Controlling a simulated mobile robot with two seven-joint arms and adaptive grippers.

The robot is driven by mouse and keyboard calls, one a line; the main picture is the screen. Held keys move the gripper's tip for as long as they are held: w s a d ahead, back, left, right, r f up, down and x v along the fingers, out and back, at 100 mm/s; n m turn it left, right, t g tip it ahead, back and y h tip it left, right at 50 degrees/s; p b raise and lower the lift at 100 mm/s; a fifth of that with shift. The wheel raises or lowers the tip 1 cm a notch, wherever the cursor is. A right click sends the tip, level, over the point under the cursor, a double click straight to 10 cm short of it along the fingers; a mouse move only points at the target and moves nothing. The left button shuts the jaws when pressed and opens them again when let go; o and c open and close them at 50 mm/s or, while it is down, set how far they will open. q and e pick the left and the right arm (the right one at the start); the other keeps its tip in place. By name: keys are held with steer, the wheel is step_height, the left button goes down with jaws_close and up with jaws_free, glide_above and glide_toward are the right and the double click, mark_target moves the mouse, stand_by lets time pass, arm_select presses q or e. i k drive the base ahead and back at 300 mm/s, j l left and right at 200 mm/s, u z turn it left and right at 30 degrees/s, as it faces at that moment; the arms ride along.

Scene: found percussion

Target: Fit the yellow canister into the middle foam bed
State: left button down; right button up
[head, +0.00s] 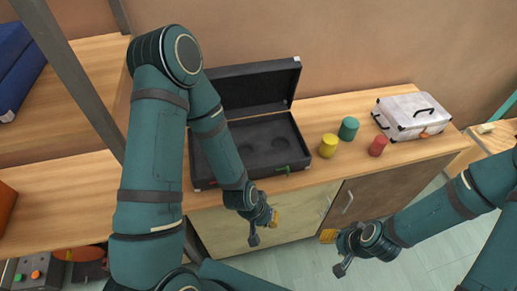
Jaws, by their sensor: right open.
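The yellow canister (328,146) stands upright on the wooden counter, just right of the open black case (300,148). The case has dark foam with round beds; the middle foam bed (250,143) looks empty. My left arm hides the left part of the case. My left gripper (264,228) is open and empty, in front of the counter edge below the case. My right gripper (334,254) is open and empty, over the floor in front of the cabinet and away from the canister.
A green canister (348,128) stands behind and right of the yellow one, and a red canister (378,145) stands further right. A closed white case (411,116) sits at the counter's right end. The case lid (252,86) stands open at the back.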

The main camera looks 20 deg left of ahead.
mark_target(264, 144)
steer(key=i+l+u, duration=0.1)
steer(key=i+l, duration=0.3)
steer(key=i+l+u, duration=0.15)
steer(key=i+l, duration=0.2)
steer(key=l+u, duration=0.15)
steer(key=u, duration=1.2)
